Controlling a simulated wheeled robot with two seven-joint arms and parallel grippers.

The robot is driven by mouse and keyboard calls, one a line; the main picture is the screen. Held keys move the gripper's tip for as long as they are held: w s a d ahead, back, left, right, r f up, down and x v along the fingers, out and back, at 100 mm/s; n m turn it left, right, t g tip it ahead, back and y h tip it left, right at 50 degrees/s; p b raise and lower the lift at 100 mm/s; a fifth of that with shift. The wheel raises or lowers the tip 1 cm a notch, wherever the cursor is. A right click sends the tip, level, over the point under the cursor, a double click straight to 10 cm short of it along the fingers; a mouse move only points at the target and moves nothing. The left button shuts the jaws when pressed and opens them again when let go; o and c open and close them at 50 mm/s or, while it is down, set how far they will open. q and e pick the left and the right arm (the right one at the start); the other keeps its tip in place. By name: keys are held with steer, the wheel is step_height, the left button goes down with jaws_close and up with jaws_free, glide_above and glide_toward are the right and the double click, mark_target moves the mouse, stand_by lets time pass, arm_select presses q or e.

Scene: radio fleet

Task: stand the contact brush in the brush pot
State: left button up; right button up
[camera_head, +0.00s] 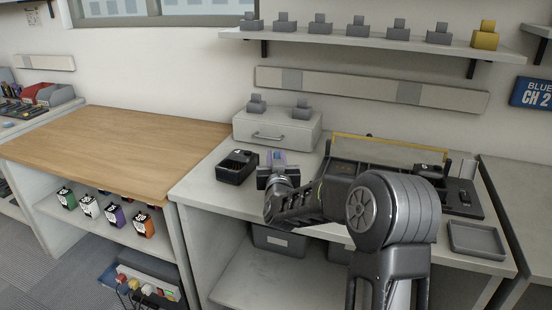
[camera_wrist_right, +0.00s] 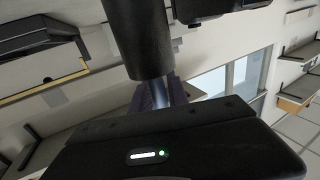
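My right gripper (camera_head: 278,172) reaches over the grey bench, just right of a black two-slot holder (camera_head: 237,167). A small pale blue and purple item (camera_head: 278,157) shows at the gripper's tip; I cannot tell if it is held or behind. In the right wrist view a dark cylinder (camera_wrist_right: 137,40) and a shiny rod (camera_wrist_right: 160,92) show beyond my gripper housing, with a purplish ridged thing (camera_wrist_right: 180,90) behind. I cannot make out the contact brush or the brush pot for certain. The fingers' opening is hidden. My left gripper is out of view.
A grey drawer box (camera_head: 297,133) with two small grey units stands behind. An open dark case with a yellow edge (camera_head: 388,142) lies behind my right arm. An empty grey tray (camera_head: 476,241) sits at right. The wooden table top (camera_head: 115,150) at left is clear.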

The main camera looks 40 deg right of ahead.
steer(key=o, duration=0.3)
steer(key=shift+r, duration=0.15)
steer(key=v, duration=1.2)
stand_by(0.6)
